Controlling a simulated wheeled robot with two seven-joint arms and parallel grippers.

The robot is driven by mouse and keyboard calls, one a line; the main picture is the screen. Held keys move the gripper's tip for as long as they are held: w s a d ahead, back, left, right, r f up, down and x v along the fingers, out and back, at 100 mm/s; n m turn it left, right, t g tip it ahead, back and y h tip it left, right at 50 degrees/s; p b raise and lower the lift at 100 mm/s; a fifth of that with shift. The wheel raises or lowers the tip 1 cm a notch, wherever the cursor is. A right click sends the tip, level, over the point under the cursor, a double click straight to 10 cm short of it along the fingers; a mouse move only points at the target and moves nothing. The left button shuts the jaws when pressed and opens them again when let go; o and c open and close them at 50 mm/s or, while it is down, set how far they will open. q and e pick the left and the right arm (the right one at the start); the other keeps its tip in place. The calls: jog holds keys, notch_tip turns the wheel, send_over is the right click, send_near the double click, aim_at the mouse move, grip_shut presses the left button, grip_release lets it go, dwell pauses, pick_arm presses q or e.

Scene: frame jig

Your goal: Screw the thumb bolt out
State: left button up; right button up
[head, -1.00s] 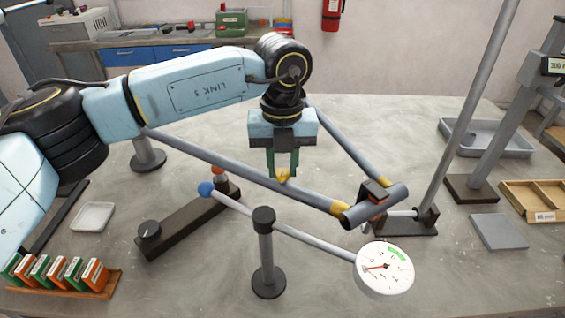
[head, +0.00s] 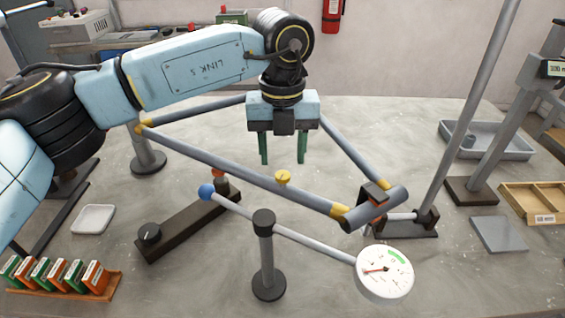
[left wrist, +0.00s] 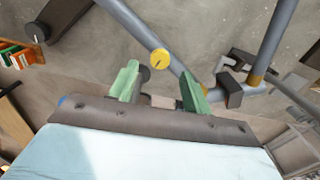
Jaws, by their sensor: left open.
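The thumb bolt has a yellow round head (head: 283,177) and sits on the grey front tube (head: 235,172) of the frame. It also shows in the left wrist view (left wrist: 160,58), with a dark mark on its head. My left gripper (head: 282,162) is open and empty, its two green fingers pointing down just above and behind the bolt. In the left wrist view, the fingers (left wrist: 160,72) stand apart on either side of the bolt head without touching it. The bolt's shank is hidden. My right gripper is not in view.
A dial gauge (head: 385,273) and a post with a blue-ended rod (head: 290,237) stand in front of the frame. A clamp (head: 374,208) holds the frame's right corner. A grey tray (head: 515,150) at back right has a small grey cylinder (head: 468,142) in it.

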aim_at(283, 175)
pick_arm(q)
notch_tip(283, 175, up, 10)
jog(key=shift+f+p, duration=0.25)
jog(key=shift+p, duration=0.05)
